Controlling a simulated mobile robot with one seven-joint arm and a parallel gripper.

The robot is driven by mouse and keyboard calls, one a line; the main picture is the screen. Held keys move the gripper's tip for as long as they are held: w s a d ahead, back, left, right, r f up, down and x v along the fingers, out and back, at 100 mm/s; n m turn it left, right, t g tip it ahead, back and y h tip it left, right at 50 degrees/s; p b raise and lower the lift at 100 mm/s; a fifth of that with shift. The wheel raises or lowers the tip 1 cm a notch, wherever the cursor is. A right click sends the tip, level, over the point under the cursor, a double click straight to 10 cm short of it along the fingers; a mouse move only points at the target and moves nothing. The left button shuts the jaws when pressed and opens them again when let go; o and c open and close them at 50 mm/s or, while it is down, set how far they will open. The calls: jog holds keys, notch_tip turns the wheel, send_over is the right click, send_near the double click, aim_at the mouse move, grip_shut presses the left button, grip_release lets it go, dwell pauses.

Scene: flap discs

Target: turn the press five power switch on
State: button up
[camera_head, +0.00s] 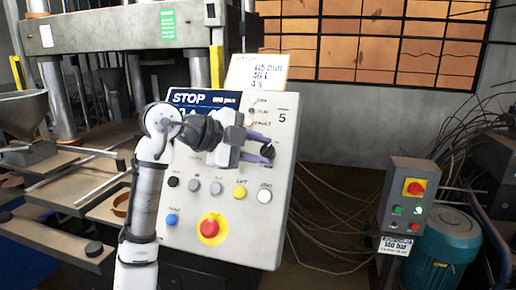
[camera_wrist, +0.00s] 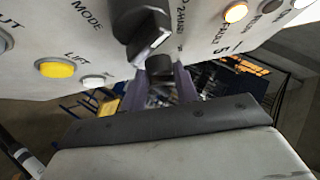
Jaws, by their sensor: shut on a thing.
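The pale control panel (camera_head: 205,262) marked 5 stands in the middle of the head view. My gripper (camera_head: 268,150) is at its upper right part, its purple fingers shut on a black rotary knob (camera_head: 267,151). In the wrist view the fingertips (camera_wrist: 160,78) are close to the panel face, beside a dark knob (camera_wrist: 143,30) with the labels MODE and 2 HAND near it. I cannot read a power label on the held knob, and its pointer position is unclear. The panel's blue display (camera_head: 190,98) reads STOP.
Below are several push buttons, including a yellow one (camera_head: 239,192), and a red emergency stop (camera_head: 210,228). Loose cables lie between box and panel.

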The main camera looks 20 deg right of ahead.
jog(key=o, duration=1)
jog(key=shift+c, duration=0.2)
jog(key=b+v, duration=0.3)
jog(key=v, duration=1)
jog(key=shift+a, duration=0.4)
jog(key=shift+r, duration=0.1)
